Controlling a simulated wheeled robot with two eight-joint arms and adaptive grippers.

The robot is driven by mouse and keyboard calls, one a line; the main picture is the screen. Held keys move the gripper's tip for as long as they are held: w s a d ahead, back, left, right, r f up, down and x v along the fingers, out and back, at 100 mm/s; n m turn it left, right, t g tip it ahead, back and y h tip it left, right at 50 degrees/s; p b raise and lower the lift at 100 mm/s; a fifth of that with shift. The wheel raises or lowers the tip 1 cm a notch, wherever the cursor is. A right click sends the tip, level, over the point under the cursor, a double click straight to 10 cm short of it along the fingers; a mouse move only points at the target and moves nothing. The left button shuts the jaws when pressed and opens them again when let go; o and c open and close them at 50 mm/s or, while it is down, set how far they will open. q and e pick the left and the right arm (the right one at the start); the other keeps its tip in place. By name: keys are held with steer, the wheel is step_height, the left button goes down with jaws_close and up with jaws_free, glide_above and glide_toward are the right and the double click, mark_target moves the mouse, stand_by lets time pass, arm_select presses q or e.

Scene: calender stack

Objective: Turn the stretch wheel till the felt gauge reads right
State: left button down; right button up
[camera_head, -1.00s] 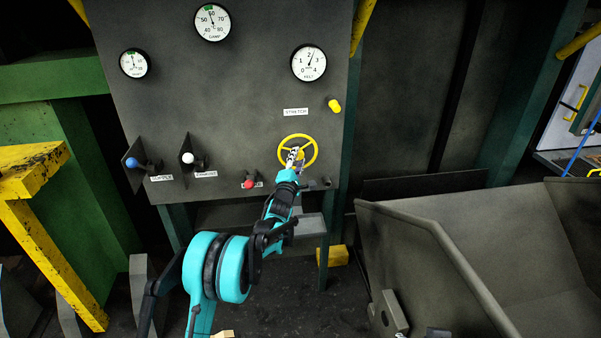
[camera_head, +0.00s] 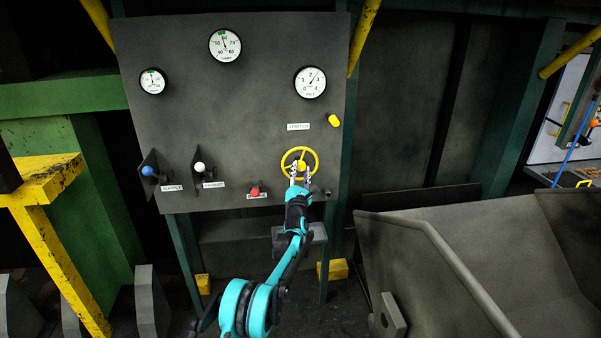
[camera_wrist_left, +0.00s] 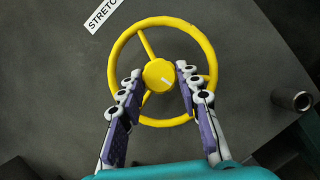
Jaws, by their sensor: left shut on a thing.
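The yellow stretch wheel (camera_head: 315,157) is on the dark panel below the "STRETCH" label (camera_head: 298,127). It also shows in the left wrist view (camera_wrist_left: 113,65), with its round hub (camera_wrist_left: 158,76) and a white mark on it. My left gripper (camera_head: 299,168) is shut on the wheel, with one finger on each side of the hub in the left wrist view (camera_wrist_left: 158,79). The felt gauge (camera_head: 310,82), a white dial marked 0 to 4, sits above the wheel. Its needle points up and right, roughly between 2 and 3. My right gripper is not in view.
Two other gauges, one at the top (camera_head: 225,45) and one at the left (camera_head: 153,81), have green marks. Blue (camera_head: 147,171), white (camera_head: 199,167) and red (camera_head: 255,192) knobs sit left of the wheel. A yellow knob (camera_head: 334,121) is above right. A grey bin (camera_head: 470,250) stands at right.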

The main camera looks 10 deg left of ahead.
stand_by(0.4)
arm_select(q)
steer(key=c, duration=1)
jaws_free()
steer(key=shift+w, duration=0.1)
steer(key=shift+c, duration=0.2)
steer(key=v, duration=1.2)
